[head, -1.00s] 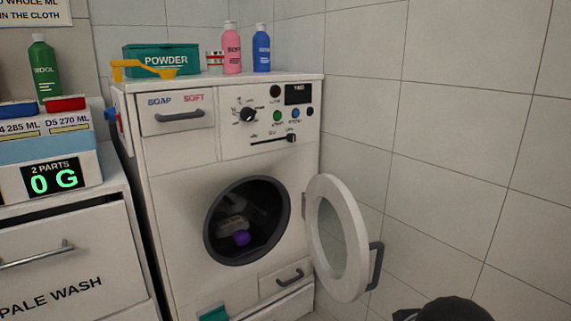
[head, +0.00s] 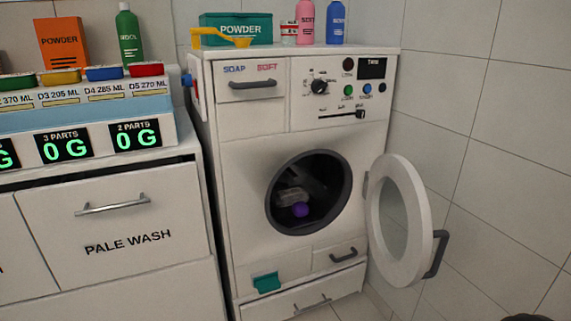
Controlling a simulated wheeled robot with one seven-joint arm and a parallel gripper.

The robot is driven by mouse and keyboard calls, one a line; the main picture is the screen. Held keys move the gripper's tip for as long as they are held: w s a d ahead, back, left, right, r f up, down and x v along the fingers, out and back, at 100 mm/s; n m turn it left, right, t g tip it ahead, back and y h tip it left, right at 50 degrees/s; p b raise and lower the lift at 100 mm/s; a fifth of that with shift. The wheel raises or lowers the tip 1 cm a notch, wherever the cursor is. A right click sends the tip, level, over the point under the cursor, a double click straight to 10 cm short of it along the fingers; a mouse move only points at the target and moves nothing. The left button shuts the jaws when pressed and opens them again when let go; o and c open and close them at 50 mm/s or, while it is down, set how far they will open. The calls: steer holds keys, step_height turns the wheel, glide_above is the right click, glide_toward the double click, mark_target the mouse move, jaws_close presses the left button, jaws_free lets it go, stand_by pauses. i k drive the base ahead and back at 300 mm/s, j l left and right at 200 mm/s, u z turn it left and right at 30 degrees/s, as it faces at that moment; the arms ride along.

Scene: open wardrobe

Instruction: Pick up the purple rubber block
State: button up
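A small purple object (head: 300,210), matching the purple rubber block by colour, lies low inside the dark drum (head: 335,207) of the white washing machine (head: 245,170). It looks rounded at this size, and its exact shape is hard to tell. A greyish thing (head: 290,197) lies right behind it, and more dark items are dim further in. The round door (head: 429,222) is swung open to the right. My gripper cannot be made out in the head view.
The drum opening faces me, unblocked. The open door stands out near the tiled right wall (head: 500,130). A teal tab (head: 266,282) shows below the drum. A cabinet with a pale wash drawer (head: 130,225) stands left. A dark rounded shape (head: 528,317) shows at the bottom right edge.

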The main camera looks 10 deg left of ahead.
mark_target(300, 209)
steer(key=i+l+u, duration=0.15)
steer(key=i+l, duration=0.65)
steer(key=i, duration=0.05)
